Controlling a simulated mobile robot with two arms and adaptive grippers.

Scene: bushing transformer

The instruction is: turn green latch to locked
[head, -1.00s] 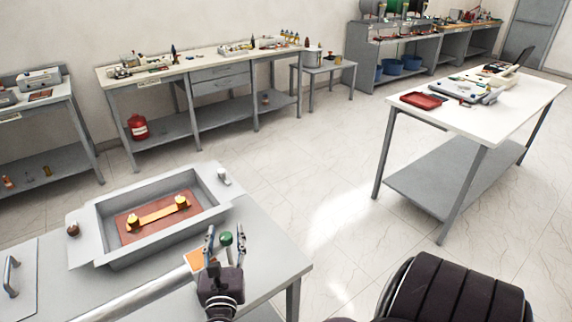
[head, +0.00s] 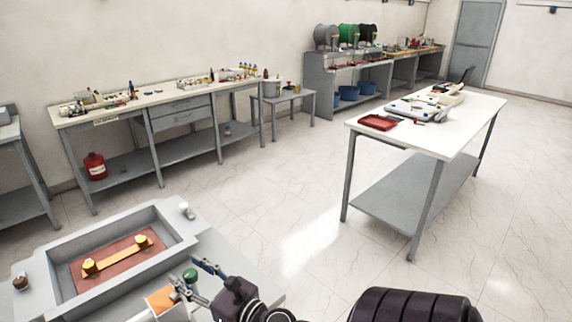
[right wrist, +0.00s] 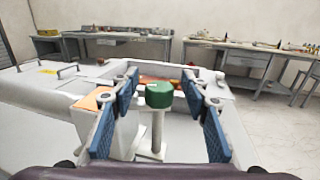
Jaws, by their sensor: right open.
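The green latch (head: 190,275) is a green knob on a pale post, at the near right of the grey tray in the head view. In the right wrist view the green knob (right wrist: 159,95) stands upright between the two blue-padded fingers of my right gripper (right wrist: 162,120). Both fingers are apart from it, with a gap on each side. My right gripper (head: 192,278) is open in the head view, its fingers on either side of the knob. My left gripper is not in view.
The grey tray (head: 172,252) holds a brass bar (head: 115,257) with two yellow ends on a copper-coloured plate. An orange-topped block (head: 161,299) stands just left of the latch. A white table (head: 455,130) stands at the right, with open floor between.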

